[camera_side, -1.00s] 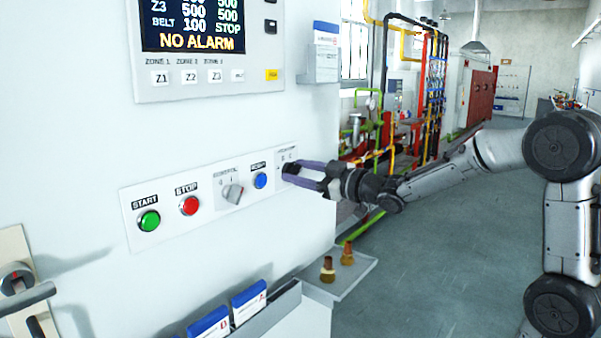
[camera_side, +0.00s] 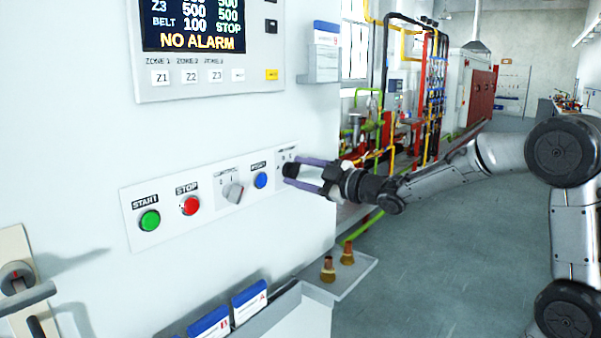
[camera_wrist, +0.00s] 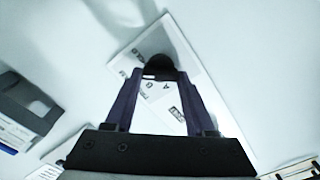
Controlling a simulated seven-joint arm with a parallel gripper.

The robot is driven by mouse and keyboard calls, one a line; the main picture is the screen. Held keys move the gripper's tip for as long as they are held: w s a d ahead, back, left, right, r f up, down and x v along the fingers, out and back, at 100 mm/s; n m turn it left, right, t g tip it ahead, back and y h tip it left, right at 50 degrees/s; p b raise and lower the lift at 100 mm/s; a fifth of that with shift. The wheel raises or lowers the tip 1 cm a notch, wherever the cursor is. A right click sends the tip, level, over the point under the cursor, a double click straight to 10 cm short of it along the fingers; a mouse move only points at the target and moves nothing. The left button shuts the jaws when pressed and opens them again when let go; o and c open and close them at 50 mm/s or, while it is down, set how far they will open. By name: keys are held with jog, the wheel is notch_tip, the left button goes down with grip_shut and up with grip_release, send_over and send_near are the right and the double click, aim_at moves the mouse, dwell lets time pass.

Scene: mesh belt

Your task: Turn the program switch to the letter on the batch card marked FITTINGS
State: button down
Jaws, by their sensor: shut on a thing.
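The program switch is a dark knob (camera_side: 289,170) at the right end of the white button panel (camera_side: 225,212). It also shows as a black round shape in the wrist view (camera_wrist: 160,62). My gripper (camera_side: 293,171) is shut on this knob, with one purple finger on each side (camera_wrist: 160,74). The fingers hide much of the switch, and I cannot tell which letter it points to. A batch card (camera_side: 326,36) stands in a wall holder at the top. Blue-topped cards (camera_side: 208,324) (camera_side: 249,300) stand in the lower tray. I cannot read FITTINGS on any card.
Left of the switch are a blue button (camera_side: 261,180), a grey selector (camera_side: 233,191), a red stop button (camera_side: 190,205) and a green start button (camera_side: 149,220). A screen (camera_side: 194,24) reads NO ALARM. Two brass fittings (camera_side: 328,270) (camera_side: 347,253) stand on a ledge below.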

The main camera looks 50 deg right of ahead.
jog(key=shift+n, duration=1.9)
jog(key=shift+c, duration=1.2)
grip_release()
jog(key=s, duration=1.4)
jog(key=shift+w+a, duration=0.1)
jog(key=shift+a, duration=0.05)
